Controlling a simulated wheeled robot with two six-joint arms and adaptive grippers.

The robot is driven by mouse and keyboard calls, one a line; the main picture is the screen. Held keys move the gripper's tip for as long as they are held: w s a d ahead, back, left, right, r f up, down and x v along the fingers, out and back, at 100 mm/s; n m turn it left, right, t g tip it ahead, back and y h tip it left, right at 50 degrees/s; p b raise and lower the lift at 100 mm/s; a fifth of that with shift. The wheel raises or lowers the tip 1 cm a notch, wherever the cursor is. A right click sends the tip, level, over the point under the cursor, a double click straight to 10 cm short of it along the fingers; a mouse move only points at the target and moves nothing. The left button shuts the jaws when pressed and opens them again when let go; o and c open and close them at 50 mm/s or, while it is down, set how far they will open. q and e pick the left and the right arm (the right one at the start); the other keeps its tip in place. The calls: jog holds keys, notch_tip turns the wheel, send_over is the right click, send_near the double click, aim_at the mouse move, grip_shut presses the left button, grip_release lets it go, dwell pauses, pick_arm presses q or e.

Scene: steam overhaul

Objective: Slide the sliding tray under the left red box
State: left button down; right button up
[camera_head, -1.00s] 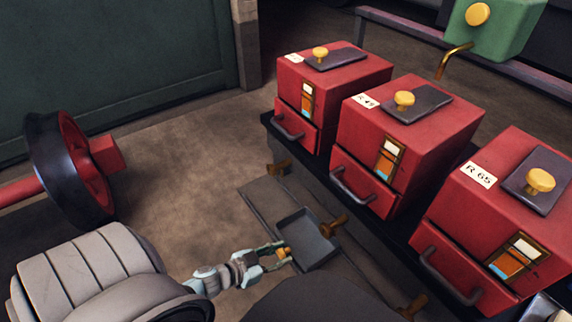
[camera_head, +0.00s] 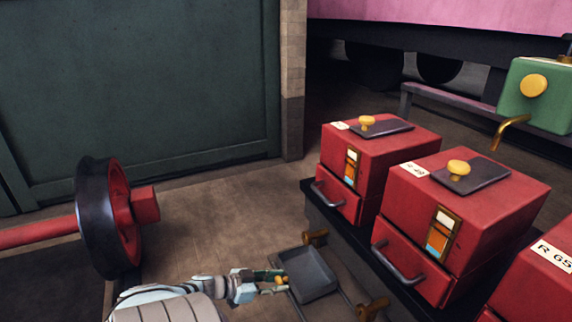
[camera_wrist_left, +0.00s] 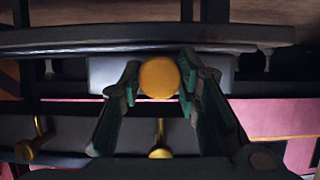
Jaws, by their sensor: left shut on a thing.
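The sliding tray (camera_head: 318,270) is a shallow grey pan on rails, low in front of the bench. It sits close to the brass tap (camera_head: 315,238) below the left red box (camera_head: 368,165), a little to that tap's near side. My left gripper (camera_head: 281,281) is shut on the tray's brass knob, at the tray's left side. In the left wrist view the round knob (camera_wrist_left: 158,77) shows between the two green-grey fingers (camera_wrist_left: 160,82), with the pale tray edge behind it. My right gripper is not in view.
The middle red box (camera_head: 465,215) and the box marked R 65 (camera_head: 545,280) stand farther right on the dark bench. A second brass tap (camera_head: 372,308) is beneath the middle box. A red-and-black wheel (camera_head: 108,218) stands at left. The floor between is clear.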

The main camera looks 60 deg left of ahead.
pick_arm(q)
jog(key=shift+a, duration=0.3)
jog(key=c, duration=1.2)
grip_release()
jog(key=shift+a, duration=0.1)
jog(key=v, duration=1.2)
